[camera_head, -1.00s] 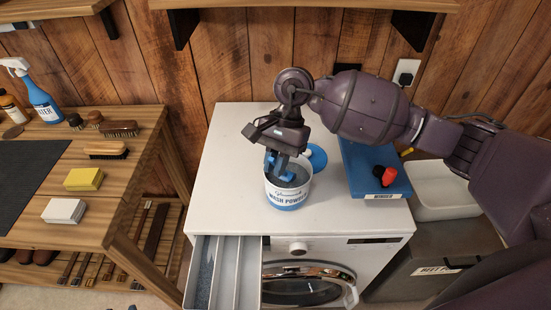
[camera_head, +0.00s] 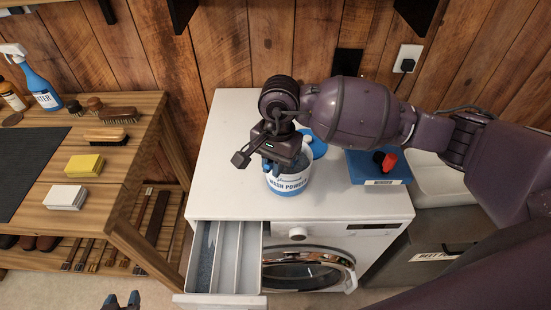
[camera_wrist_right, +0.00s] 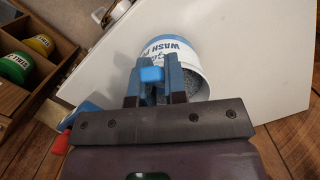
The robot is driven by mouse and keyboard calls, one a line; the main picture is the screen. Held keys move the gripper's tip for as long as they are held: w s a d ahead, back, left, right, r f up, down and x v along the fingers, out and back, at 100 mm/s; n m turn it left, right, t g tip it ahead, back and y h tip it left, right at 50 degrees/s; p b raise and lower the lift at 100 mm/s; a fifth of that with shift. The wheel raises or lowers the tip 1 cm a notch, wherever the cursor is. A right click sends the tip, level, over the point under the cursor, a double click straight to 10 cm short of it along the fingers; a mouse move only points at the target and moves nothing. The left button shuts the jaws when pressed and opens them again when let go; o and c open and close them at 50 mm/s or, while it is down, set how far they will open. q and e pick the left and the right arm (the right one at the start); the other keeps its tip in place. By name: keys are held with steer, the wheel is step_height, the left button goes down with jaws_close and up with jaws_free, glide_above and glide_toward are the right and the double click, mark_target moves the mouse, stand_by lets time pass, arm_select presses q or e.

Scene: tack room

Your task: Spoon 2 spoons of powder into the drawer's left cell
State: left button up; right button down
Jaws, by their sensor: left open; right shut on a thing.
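The white tub labelled wash powder (camera_head: 289,185) stands on the white washing machine (camera_head: 232,195). It also shows in the wrist view (camera_wrist_right: 177,50), with grey speckled powder (camera_wrist_right: 203,88) inside. My right gripper (camera_wrist_right: 153,76) is at the tub's mouth, shut on a blue spoon handle (camera_wrist_right: 151,75). The spoon's bowl is hidden. The drawer (camera_head: 228,299) is pulled out at the machine's front left. Its left cell (camera_head: 207,262) shows bluish speckled powder; the cells to the right look bare. My left gripper (camera_head: 122,300) is open and empty at the bottom edge, left of the drawer.
A blue lid (camera_head: 319,146) lies behind the tub. A blue case (camera_head: 365,168) with a red and black item (camera_head: 385,161) is to the right. A wooden bench (camera_head: 130,185) with brushes and sponges stands left. Free machine top lies left of the tub.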

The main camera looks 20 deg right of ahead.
mark_target(266, 168)
steer(key=shift+s+a+f+t+h, duration=0.15)
steer(key=shift+s+a+t+h, duration=0.15)
steer(key=shift+a+t+h, duration=0.15)
steer(key=shift+s+a+r+t+h+b, duration=0.2)
steer(key=shift+s+r+t+h+b, duration=0.1)
steer(key=shift+t+h, duration=0.2)
steer(key=shift+s+a+r+t+h+b, duration=0.2)
steer(key=shift+t+h+b, duration=0.1)
steer(key=shift+t+h, duration=0.15)
steer(key=shift+s+a+r+t+h, duration=0.2)
steer(key=shift+r+t+h, duration=0.15)
steer(key=shift+r, duration=0.2)
arm_select(q)
steer(key=shift+s+f, duration=0.15)
steer(key=shift+f, duration=0.55)
arm_select(e)
steer(key=shift+s+a+r+t+h, duration=0.2)
steer(key=shift+r+t+h, duration=0.15)
steer(key=shift+r, duration=0.1)
steer(key=shift+s+a+r+t+h, duration=0.2)
steer(key=shift+r+t, duration=0.1)
steer(key=shift+r, duration=0.15)
arm_select(q)
steer(key=shift+w+r, duration=0.15)
steer(key=shift+w, duration=0.1)
